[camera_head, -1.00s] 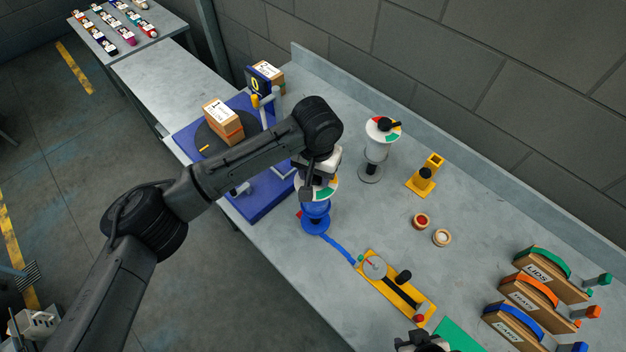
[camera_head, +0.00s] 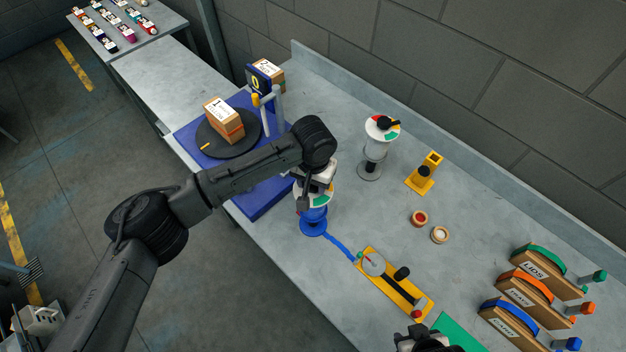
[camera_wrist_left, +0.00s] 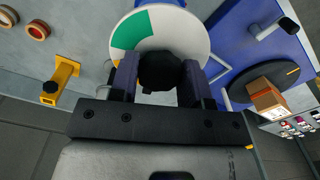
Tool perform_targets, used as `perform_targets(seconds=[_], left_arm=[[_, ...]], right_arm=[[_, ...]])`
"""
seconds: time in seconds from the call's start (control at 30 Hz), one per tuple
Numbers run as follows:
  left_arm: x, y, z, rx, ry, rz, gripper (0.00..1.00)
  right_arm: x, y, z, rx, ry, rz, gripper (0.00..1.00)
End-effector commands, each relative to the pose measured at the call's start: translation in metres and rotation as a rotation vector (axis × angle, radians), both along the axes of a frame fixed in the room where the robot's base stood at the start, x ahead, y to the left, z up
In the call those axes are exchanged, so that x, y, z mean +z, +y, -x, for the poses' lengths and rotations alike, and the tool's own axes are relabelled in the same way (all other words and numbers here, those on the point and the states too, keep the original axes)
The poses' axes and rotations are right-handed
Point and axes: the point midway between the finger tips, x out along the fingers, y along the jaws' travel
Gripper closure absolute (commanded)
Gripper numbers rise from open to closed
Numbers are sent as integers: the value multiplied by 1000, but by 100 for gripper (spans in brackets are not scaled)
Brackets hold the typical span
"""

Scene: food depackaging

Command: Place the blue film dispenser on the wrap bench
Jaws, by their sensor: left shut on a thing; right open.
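The blue film dispenser (camera_head: 313,220) stands upright on the grey wrap bench (camera_head: 330,285), with a blue base and a white-and-green disc on top. My left gripper (camera_head: 311,190) comes down over it and is shut on its dark top knob. In the left wrist view the knob (camera_wrist_left: 160,72) sits between the two fingers, over the white-and-green disc (camera_wrist_left: 135,30). A blue strip runs from the base toward a yellow tool. My right gripper (camera_head: 424,341) is open at the bottom edge, partly cut off by the frame.
A blue turntable station (camera_head: 265,205) with a carton (camera_head: 223,119) is close to the left. A grey dispenser (camera_head: 376,150), yellow stand (camera_head: 424,174), tape rolls (camera_head: 419,219), yellow sealing tool (camera_head: 395,285) and labelled tape dispensers (camera_head: 535,280) stand to the right.

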Motion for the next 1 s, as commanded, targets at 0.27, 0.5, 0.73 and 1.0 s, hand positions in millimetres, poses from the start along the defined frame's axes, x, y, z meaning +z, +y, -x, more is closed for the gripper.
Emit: perform_targets(seconds=[0.27, 0.5, 0.73, 1.0], left_arm=[[0, 0, 0, 0, 0, 0, 33], [0, 0, 0, 0, 0, 0, 31], [19, 0, -1, 0, -1, 2, 31], [69, -1, -1, -1, -2, 2, 31]], right_arm=[[0, 1, 0, -2, 0, -2, 57], [0, 0, 0, 0, 0, 0, 57], [-6, -2, 0, 4, 0, 7, 57], [-17, -2, 0, 6, 1, 8, 57]])
